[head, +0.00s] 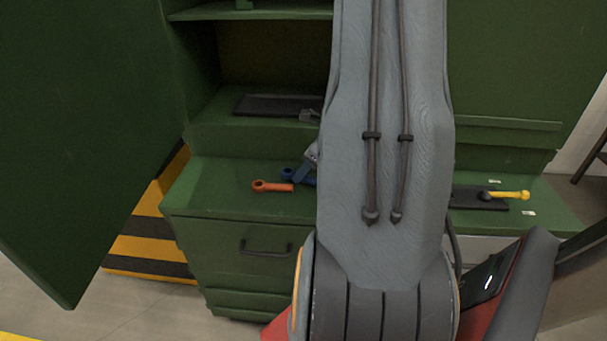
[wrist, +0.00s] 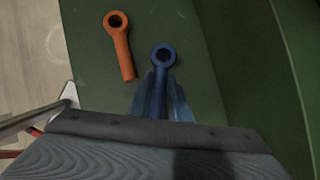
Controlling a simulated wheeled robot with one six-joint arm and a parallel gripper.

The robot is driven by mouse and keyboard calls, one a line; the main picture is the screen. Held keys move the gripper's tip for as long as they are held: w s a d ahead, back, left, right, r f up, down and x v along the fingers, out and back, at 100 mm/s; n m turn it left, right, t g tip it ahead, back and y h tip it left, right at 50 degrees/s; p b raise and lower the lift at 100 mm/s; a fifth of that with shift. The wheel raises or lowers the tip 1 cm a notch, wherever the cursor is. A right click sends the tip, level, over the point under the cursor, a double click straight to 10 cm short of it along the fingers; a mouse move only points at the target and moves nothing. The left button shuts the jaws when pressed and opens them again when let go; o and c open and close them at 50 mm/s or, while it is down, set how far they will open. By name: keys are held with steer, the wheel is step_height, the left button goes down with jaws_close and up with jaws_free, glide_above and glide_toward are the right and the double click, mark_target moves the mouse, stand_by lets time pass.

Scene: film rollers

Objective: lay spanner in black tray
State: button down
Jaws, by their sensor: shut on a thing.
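A blue ring-ended spanner (wrist: 163,56) lies at the green worktop, its shaft between the two fingers of my gripper (wrist: 162,90), which is shut on it. In the head view the blue ring (head: 288,174) shows at the left edge of my arm, with my gripper (head: 305,172) partly hidden behind the arm. An orange ring-ended spanner (wrist: 120,45) lies just left of it, apart from the fingers; it also shows in the head view (head: 272,186). A flat black tray (head: 265,104) lies on the recessed shelf behind, its right end hidden by my arm.
A dark flat panel or tray (head: 468,203) lies on the worktop at right, with a yellow-handled tool (head: 510,195) on it. A green cabinet door (head: 80,130) stands open at left. An upper shelf (head: 250,12) overhangs the recess. A drawer handle (head: 265,250) sticks out below.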

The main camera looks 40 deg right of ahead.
steer(key=shift+f, duration=0.25)
steer(key=shift+f, duration=0.1)
steer(key=c, duration=1.6)
jaws_free()
steer(key=shift+c, duration=0.2)
steer(key=shift+s+d+r, duration=0.1)
steer(key=shift+s+r, duration=0.05)
steer(key=shift+r, duration=0.25)
steer(key=v, duration=1.1)
steer(key=shift+r, duration=0.2)
